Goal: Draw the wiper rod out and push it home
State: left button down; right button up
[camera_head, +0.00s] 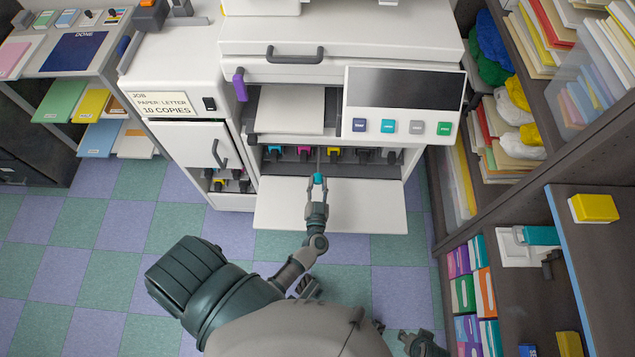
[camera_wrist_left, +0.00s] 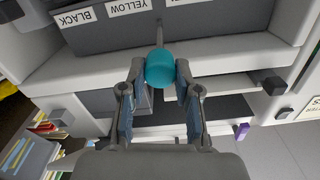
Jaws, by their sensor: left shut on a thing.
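The wiper rod ends in a round teal knob (camera_wrist_left: 160,68), with a short stretch of thin grey rod (camera_wrist_left: 159,33) showing between it and the printer in the left wrist view. In the head view the knob (camera_head: 319,179) is small, in front of the toner bay. My left gripper (camera_head: 318,190) is shut on the knob, with one finger on each side; its fingers also show in the left wrist view (camera_wrist_left: 159,75). The far end of the rod is hidden in the printer. My right gripper (camera_head: 422,344) shows only partly at the bottom edge, its fingers unclear.
The printer's front door (camera_head: 370,208) is folded down under my left gripper. Coloured toner latches (camera_head: 334,153) sit in the open bay behind. The control panel (camera_head: 402,104) overhangs above. Shelves (camera_head: 520,180) stand close on the right; the checkered floor (camera_head: 100,240) is clear at left.

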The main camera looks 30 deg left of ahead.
pick_arm(q)
jog(key=shift+d, duration=0.1)
jog(key=c, duration=0.8)
grip_release()
jog(key=v, duration=1.2)
jog(key=shift+w+f, duration=0.1)
